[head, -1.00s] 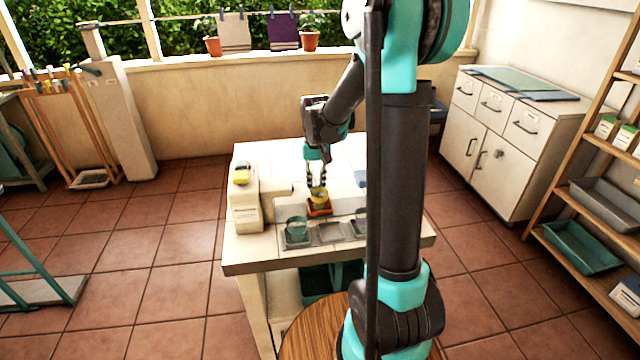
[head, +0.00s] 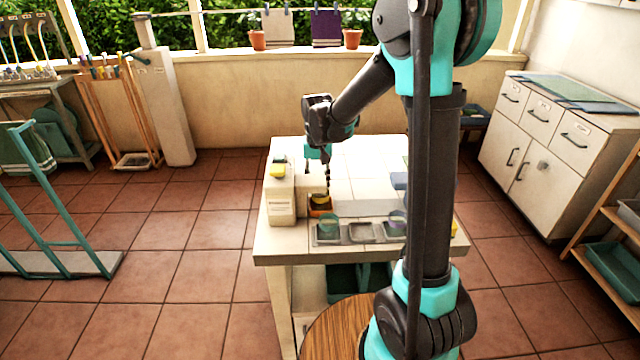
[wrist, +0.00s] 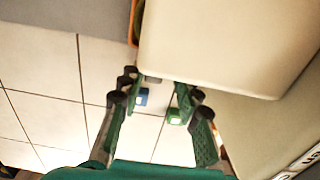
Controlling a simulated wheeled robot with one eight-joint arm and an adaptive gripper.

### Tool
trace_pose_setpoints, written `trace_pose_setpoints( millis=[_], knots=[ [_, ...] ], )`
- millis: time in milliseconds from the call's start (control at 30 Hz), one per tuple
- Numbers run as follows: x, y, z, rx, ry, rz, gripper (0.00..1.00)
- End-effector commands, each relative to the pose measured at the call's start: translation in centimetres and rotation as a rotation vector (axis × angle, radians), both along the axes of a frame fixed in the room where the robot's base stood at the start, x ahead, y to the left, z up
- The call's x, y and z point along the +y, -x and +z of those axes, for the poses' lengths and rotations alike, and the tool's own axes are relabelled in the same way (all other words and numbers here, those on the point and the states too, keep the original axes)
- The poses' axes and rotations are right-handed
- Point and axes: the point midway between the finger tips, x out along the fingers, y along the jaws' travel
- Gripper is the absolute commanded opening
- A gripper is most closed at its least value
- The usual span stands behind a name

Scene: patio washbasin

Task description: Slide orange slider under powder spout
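The orange slider (head: 319,212) lies on the white worktop close to the right side of the pale powder dispenser (head: 282,200). A yellow cup (head: 319,200) sits on the slider. The dispenser's spout end appears just above and beside the cup; whether the cup is centred under it I cannot tell. My gripper (head: 318,176) is above the slider beside the dispenser, its fingers apart. In the wrist view my gripper (wrist: 160,92) is open with nothing between its fingers. The dispenser's pale body (wrist: 225,40) fills the upper right there, and a thin orange edge of the slider (wrist: 134,25) shows beside it.
A yellow object (head: 278,170) tops the dispenser. The worktop behind (head: 365,160) is mostly clear.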

Motion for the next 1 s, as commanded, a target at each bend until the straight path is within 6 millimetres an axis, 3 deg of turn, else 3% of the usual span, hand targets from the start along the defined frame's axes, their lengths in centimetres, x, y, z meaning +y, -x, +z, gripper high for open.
trace_pose_setpoints(
  millis=[333, 467, 1000],
  knots=[
    [-0.2, 0.1, 0.1, 0.001, 0.003, -0.001, 0.4],
    [-0.2, 0.1, 1.1, 0.001, 0.004, -0.001, 0.4],
    [-0.1, 0.0, 10.6, 0.001, 0.003, -0.001, 0.4]
  ],
)
